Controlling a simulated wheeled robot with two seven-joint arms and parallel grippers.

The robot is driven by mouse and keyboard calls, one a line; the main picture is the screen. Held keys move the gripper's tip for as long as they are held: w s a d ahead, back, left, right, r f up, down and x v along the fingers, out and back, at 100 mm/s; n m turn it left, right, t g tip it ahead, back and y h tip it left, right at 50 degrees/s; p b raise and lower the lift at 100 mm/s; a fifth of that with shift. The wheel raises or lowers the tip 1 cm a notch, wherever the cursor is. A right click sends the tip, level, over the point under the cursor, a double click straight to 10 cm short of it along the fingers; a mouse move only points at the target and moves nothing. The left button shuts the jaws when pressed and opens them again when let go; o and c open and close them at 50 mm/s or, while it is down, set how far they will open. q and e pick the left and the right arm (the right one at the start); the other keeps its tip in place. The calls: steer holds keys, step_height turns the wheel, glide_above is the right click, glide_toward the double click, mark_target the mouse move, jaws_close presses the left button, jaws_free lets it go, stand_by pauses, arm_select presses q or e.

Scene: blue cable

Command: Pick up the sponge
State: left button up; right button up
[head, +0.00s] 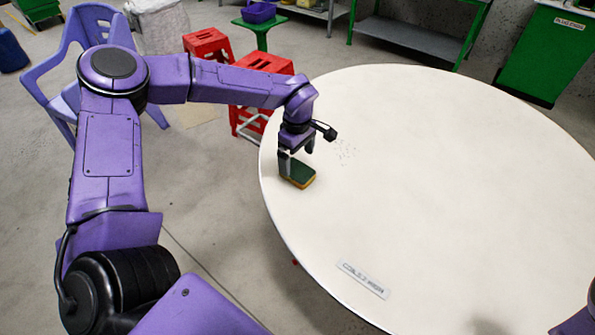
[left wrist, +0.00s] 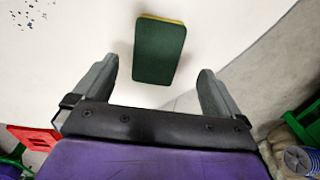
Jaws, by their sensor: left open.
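The sponge (head: 299,173) is a small block with a dark green top and a yellow lower layer. It lies on the round white table near the table's left edge in the head view. In the left wrist view the sponge (left wrist: 158,50) shows its green face, ahead of and between the two fingers. My left gripper (head: 297,158) points down right above the sponge. Its fingers (left wrist: 158,85) are spread apart with nothing between them. In the head view the gripper partly covers the sponge's far left side. My right gripper is not seen.
The white round table (head: 450,170) is mostly bare. Small dark specks (head: 345,152) lie beyond the gripper, and a label plate (head: 363,279) is near the front edge. Red stools (head: 262,63) and a purple chair (head: 62,50) stand left of the table.

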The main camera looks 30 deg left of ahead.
mark_target(297, 169)
arm_select(q)
steer(key=f, duration=0.6)
steer(key=shift+w+a+p, duration=0.15)
steer(key=shift+w+p, duration=0.1)
steer(key=shift+p, duration=0.15)
steer(key=c, duration=1.1)
steer(key=shift+o, duration=0.2)
steer(key=shift+r, duration=0.15)
steer(key=shift+r, duration=0.3)
step_height(297, 169, up, 3)
steer(key=shift+s, duration=0.15)
steer(key=s+d+r, duration=0.2)
steer(key=s+r, duration=0.1)
steer(key=r, duration=0.1)
steer(key=shift+s+d+r, duration=0.15)
steer(key=shift+s+r, duration=0.1)
steer(key=shift+r, duration=0.1)
steer(key=s+d+r, duration=0.1)
steer(key=s, duration=0.1)
steer(key=s+d+r+b, duration=0.1)
steer(key=s+d+r, duration=0.1)
steer(key=s, duration=0.1)
steer(key=s+d+r, duration=0.1)
steer(key=s, duration=0.2)
steer(key=shift+s+d+r, duration=0.25)
steer(key=shift+d+r, duration=0.05)
steer(key=shift+d, duration=0.05)
steer(key=shift+c, duration=0.6)
steer(key=shift+o, duration=0.7)
steer(key=shift+w, duration=0.1)
